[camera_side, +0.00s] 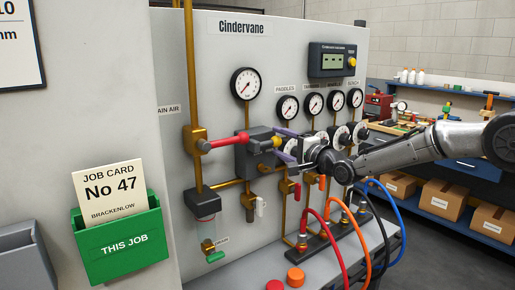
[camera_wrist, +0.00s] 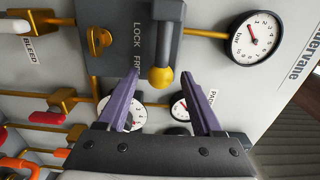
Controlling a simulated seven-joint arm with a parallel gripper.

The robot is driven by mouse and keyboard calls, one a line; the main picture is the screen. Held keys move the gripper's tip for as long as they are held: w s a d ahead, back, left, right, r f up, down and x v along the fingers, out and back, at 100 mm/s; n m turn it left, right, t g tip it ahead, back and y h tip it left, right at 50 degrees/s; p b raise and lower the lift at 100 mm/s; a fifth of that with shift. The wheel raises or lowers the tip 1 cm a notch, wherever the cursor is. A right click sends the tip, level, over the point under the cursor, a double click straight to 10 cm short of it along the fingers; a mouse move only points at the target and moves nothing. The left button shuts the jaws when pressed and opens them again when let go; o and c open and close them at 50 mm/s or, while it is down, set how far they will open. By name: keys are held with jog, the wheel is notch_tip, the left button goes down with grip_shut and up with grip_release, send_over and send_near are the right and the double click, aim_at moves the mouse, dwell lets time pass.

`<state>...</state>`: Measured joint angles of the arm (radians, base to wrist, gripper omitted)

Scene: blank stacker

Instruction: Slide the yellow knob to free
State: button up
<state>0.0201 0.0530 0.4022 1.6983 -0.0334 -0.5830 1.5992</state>
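The yellow knob (camera_wrist: 161,77) sits on a dark grey block (camera_wrist: 174,35) whose label reads LOCK and FR, the rest of the second word being hidden. In the wrist view the knob is beside the FR end of the label; I cannot tell its exact slide position. My gripper (camera_wrist: 160,90) is open, with one purple finger on each side of the knob. I cannot tell whether either finger touches it. In the side view the yellow knob (camera_side: 276,142) shows at the right of the grey block (camera_side: 254,157), with my gripper (camera_side: 287,143) close at its right.
A red-handled lever (camera_side: 230,139) stands left of the block. Several gauges (camera_side: 288,107) and regulator knobs sit close around my gripper on the panel. Red, orange and blue hoses (camera_side: 319,235) hang below. A green card holder (camera_side: 120,244) is at the left.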

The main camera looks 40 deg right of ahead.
dwell(0.4)
jog(key=s, duration=0.7)
dwell(0.5)
dwell(0.3)
